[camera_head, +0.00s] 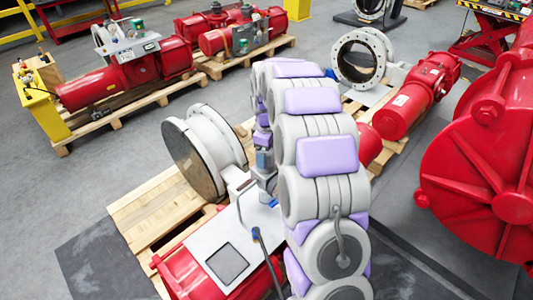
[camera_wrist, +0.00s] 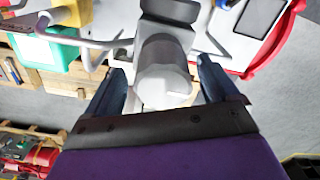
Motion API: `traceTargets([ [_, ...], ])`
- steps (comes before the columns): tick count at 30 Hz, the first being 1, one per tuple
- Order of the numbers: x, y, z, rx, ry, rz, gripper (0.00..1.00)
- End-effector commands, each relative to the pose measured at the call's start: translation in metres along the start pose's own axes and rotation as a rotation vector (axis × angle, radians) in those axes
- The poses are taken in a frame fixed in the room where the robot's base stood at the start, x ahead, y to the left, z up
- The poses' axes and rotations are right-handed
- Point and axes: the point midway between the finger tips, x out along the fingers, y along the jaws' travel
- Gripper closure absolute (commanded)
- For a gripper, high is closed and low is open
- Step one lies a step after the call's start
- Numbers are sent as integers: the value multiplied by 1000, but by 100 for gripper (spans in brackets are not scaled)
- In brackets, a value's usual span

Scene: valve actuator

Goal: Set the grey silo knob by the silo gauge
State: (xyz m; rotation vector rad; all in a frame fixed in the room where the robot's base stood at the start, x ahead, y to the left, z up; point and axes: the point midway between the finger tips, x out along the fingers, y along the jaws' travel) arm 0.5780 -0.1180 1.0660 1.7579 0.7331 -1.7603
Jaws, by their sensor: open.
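A light grey round knob-like part (camera_wrist: 165,75), likely the silo knob, sits in the middle of the wrist view, on a grey cylindrical body with a darker block behind it. My gripper (camera_wrist: 160,66) is open, with one dark finger on each side of this part. I cannot tell whether either finger touches it. No gauge reading is legible. A white panel with a dark square window (camera_head: 226,262) lies on the red actuator (camera_head: 185,275) in the head view; the window's edge also shows at upper right in the wrist view. My arm hides much of the actuator in the head view.
A large grey flange (camera_head: 193,158) stands on the wooden pallet (camera_head: 150,215) beside the actuator. Curved light tubes (camera_wrist: 85,40) run left of the knob. Other red actuators (camera_head: 125,75) on pallets stand behind. Grey floor (camera_head: 90,175) at left is open.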

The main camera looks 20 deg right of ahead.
Motion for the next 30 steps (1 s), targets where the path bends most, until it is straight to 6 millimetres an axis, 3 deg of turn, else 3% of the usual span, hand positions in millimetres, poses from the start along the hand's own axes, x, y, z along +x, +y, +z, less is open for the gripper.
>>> traceTargets([
  [8,2,0,-1,0,0,1,12],
  [25,2,0,0,0,0,0,65],
  [30,1,0,0,5,0,0,67],
])
